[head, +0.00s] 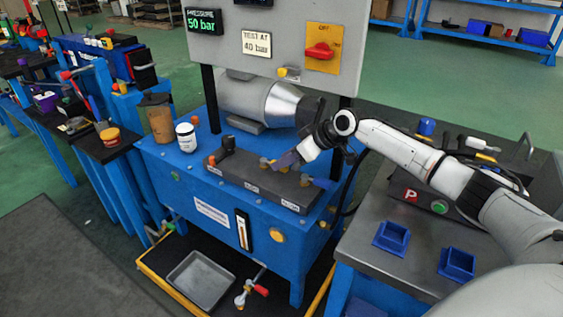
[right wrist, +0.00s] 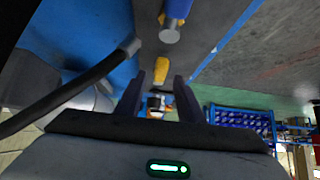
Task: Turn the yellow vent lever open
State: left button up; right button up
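The yellow vent lever (head: 264,162) stands on the dark valve block on top of the blue bench in the head view. In the right wrist view the yellow lever (right wrist: 161,69) shows just beyond the fingertips, near the line between them. My right gripper (head: 280,161) reaches in from the right, with its fingertips close to the lever. In the right wrist view its fingers (right wrist: 157,92) are apart, with a gap between them. I cannot tell whether they touch the lever. A blue lever (right wrist: 175,12) shows above the yellow one. My left gripper is not in view.
A panel (head: 285,50) reading 50 bar, with a red switch (head: 320,51), rises behind. A white jar (head: 187,138) stands left.

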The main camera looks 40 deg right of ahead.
jog(key=shift+w+a+f, duration=0.2)
jog(key=shift+w+f, duration=0.25)
jog(key=shift+f, duration=0.05)
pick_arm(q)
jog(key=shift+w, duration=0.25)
pick_arm(e)
jog(key=shift+w, duration=0.1)
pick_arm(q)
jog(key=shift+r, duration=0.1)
pick_arm(e)
grip_shut()
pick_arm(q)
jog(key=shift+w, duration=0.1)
